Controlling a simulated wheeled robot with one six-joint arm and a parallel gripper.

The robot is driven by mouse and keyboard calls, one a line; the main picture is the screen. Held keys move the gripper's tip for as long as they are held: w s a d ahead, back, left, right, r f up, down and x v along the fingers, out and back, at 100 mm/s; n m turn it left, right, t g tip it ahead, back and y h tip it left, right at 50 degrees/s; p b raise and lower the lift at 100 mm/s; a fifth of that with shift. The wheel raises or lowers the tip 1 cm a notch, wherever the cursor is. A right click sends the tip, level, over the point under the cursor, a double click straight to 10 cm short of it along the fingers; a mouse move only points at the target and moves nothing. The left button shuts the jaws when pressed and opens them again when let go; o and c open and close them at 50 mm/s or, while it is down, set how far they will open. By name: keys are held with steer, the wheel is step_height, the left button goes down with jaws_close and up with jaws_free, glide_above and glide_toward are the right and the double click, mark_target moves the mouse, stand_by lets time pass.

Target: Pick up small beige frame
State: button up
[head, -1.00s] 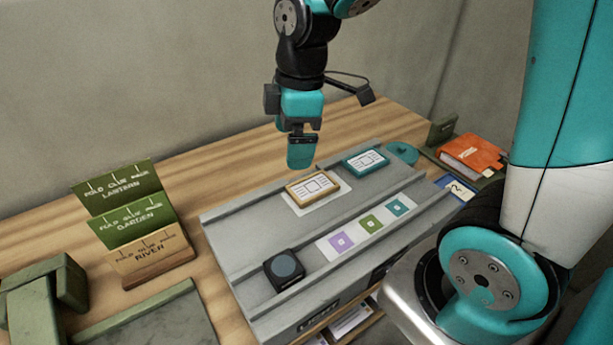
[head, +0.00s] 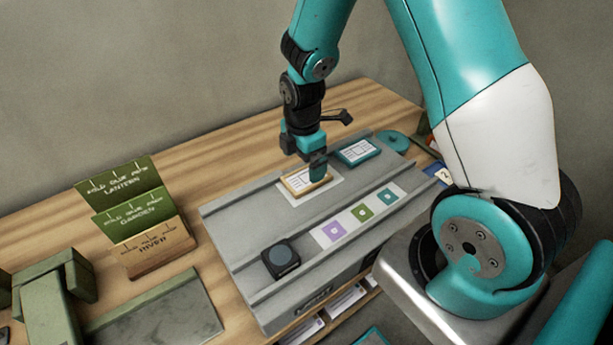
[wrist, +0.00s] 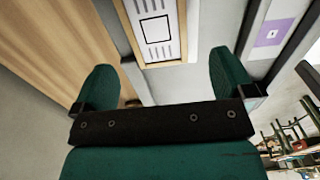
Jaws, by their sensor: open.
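The small beige frame (head: 296,184) lies on a white sheet on the grey tray in the head view, with a white printed card inside it. Part of its right side is hidden behind my gripper (head: 318,175). In the wrist view the beige frame (wrist: 153,32) shows at the top, beyond and between the two green fingers of my gripper (wrist: 172,78). The fingers are spread wide with nothing between them. I cannot tell whether a finger touches the frame.
A teal frame (head: 358,151) lies just right of the beige one. A strip with purple, green and teal squares (head: 359,213) and a black round-topped device (head: 281,261) are nearer on the grey tray (head: 240,229). Green and tan folders (head: 127,208) stand at left.

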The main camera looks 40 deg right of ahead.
mark_target(305, 177)
steer(key=shift+w+d+f+p, duration=0.1)
steer(key=shift+f+p, duration=0.15)
steer(key=shift+f, duration=0.65)
steer(key=shift+d+f+p, duration=0.15)
steer(key=shift+f+p, duration=0.15)
steer(key=shift+f, duration=0.65)
steer(key=shift+w+d+f+p, duration=0.1)
steer(key=shift+f+p, duration=0.15)
steer(key=shift+f, duration=0.65)
steer(key=c, duration=0.9)
